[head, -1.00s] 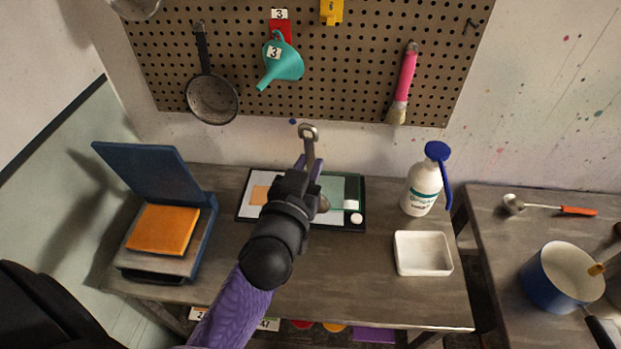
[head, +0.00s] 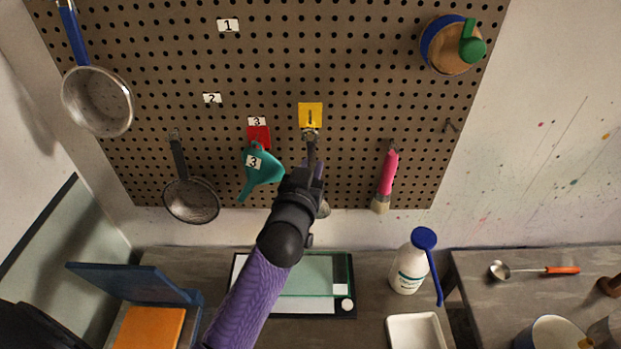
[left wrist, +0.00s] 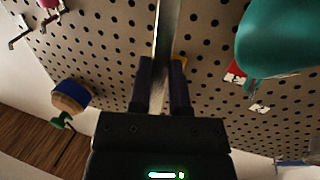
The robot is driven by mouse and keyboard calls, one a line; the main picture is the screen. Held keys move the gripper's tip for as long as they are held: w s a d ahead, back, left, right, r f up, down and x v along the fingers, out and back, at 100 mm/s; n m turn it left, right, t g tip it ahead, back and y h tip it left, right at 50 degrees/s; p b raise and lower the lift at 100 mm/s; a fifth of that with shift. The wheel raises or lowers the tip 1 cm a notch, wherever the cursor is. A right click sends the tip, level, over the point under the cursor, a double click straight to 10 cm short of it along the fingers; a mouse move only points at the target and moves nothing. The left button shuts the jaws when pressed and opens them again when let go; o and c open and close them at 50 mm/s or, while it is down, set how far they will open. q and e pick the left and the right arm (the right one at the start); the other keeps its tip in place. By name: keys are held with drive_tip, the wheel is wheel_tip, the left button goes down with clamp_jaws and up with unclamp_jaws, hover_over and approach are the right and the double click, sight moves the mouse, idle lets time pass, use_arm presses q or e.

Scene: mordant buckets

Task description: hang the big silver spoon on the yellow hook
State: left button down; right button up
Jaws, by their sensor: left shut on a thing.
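The yellow hook (head: 310,113) is on the pegboard at upper middle in the head view; a bit of its yellow shows by the finger in the left wrist view (left wrist: 180,62). My left gripper (head: 312,172) is shut on the big silver spoon (head: 311,148). The spoon is upright, its handle end up at the lower edge of the yellow hook. Its bowl is mostly hidden behind my gripper. In the left wrist view the handle (left wrist: 164,35) runs up between the fingers (left wrist: 163,85). I cannot tell whether the handle end touches the hook. My right gripper is not in view.
A teal funnel (head: 262,168) on a red hook hangs close left of the spoon. A pink brush (head: 387,180) hangs to the right, a dark strainer (head: 191,200) farther left. Below, the bench holds a white bottle (head: 408,268) and a white tray (head: 417,332).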

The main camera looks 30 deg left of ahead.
use_arm(q)
drive_tip(key=shift+w+a+b, duration=0.3)
drive_tip(key=shift+w+a, duration=0.05)
drive_tip(key=shift+w, duration=0.35)
drive_tip(key=shift+w+a+b, duration=0.25)
drive_tip(key=shift+w+a, duration=0.1)
drive_tip(key=shift+w, duration=0.4)
drive_tip(key=shift+w+a+b, duration=0.3)
drive_tip(key=shift+w+a, duration=0.05)
drive_tip(key=shift+w, duration=0.35)
drive_tip(key=shift+w+a+f, duration=0.15)
drive_tip(key=shift+w+f, duration=0.15)
